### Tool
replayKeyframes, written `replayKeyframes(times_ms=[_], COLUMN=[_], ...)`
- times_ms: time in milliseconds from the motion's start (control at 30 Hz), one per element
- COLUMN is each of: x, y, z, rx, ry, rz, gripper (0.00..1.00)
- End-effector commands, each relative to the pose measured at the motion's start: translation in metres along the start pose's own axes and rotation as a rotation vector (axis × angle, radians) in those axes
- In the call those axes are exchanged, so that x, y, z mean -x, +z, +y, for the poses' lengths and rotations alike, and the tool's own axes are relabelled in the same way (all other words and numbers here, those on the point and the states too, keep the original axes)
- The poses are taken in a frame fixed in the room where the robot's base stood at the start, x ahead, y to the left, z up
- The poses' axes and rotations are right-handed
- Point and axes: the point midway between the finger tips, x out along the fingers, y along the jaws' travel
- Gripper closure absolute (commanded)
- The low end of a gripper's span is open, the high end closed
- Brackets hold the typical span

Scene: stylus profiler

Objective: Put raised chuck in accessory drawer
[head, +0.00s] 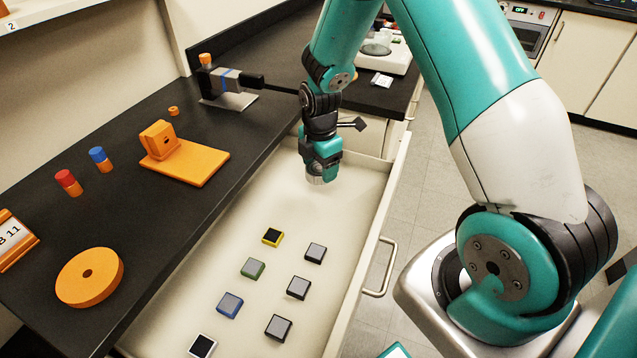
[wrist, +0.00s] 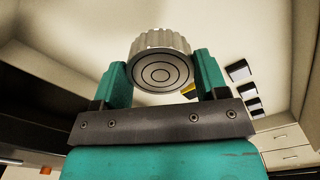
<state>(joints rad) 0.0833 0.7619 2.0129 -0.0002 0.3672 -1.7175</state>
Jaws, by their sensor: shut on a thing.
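My gripper (head: 320,164) points down over the far part of the open accessory drawer (head: 350,187). It is shut on the raised chuck (head: 315,180), a silver round piece whose lower end shows below the fingers. In the wrist view the chuck (wrist: 160,72) has a ridged side and concentric rings on its face, and sits between the two teal fingers. I cannot tell whether the chuck touches the drawer floor. The drawer floor around it is bare and pale.
Several small square blocks, among them a yellow-edged one (head: 272,237) and a blue one (head: 230,305), lie in the nearer part of the drawer. The black bench (head: 130,205) along its left holds an orange stand (head: 185,160) and an orange disc (head: 89,277).

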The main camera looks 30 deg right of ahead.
Motion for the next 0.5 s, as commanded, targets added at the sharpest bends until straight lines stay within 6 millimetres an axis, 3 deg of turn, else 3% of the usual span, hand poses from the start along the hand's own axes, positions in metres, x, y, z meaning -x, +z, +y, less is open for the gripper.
replayKeyframes(times_ms=[500], x=[-0.057], y=[0.0], z=[0.0], rx=[-0.001], ry=[0.0], rz=[0.0], gripper=[0.9])
